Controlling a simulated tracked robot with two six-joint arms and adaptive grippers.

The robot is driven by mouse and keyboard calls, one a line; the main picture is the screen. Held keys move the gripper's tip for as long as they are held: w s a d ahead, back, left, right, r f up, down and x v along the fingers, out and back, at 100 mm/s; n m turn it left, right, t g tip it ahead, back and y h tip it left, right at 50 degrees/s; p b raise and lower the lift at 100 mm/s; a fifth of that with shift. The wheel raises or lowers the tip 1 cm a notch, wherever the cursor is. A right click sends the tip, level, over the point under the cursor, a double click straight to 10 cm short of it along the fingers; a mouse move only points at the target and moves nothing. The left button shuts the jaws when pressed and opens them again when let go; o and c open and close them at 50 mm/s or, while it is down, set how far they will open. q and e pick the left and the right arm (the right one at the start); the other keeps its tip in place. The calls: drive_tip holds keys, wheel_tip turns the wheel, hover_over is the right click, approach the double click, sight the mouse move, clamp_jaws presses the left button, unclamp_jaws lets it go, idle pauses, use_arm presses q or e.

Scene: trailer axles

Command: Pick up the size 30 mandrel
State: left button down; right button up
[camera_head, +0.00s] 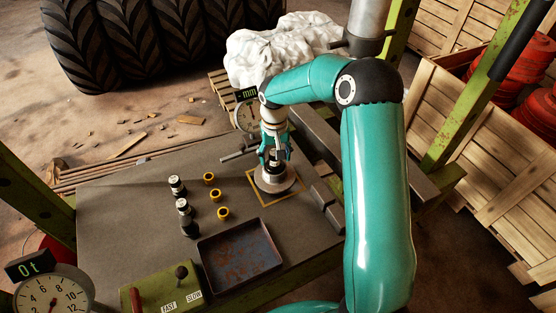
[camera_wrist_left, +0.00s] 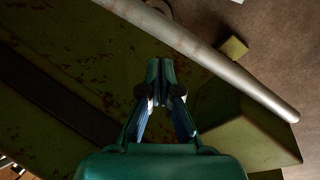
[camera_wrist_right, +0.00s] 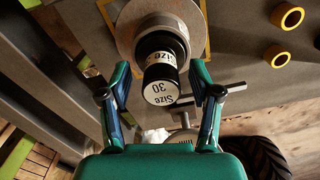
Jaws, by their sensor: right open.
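The size 30 mandrel (camera_wrist_right: 162,90) is a black cylinder with white "Size 30" labels in the right wrist view. It is on a round metal piece (camera_wrist_right: 126,40), inside a yellow square outline. My right gripper (camera_wrist_right: 160,88) is open, with one finger on each side of the mandrel; I cannot tell whether they touch it. In the head view my right gripper (camera_head: 274,153) is over the round metal piece (camera_head: 275,181) and largely hides the mandrel. My left gripper (camera_wrist_left: 160,66) is shut and empty in its wrist view, near a grey metal bar (camera_wrist_left: 210,58); the head view does not show it.
Black mandrels with white labels (camera_head: 176,186) (camera_head: 184,206) stand on the grey bench (camera_head: 120,215), beside yellow rings (camera_head: 215,194). A rusty tray (camera_head: 201,258) and a green control box (camera_head: 150,297) lie nearer. A dial gauge (camera_head: 245,117) stands behind my right gripper.

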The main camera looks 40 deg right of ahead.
drive_tip(key=shift+f, duration=0.5)
drive_tip(key=shift+c, duration=0.2)
clamp_jaws()
drive_tip(key=shift+r, duration=0.1)
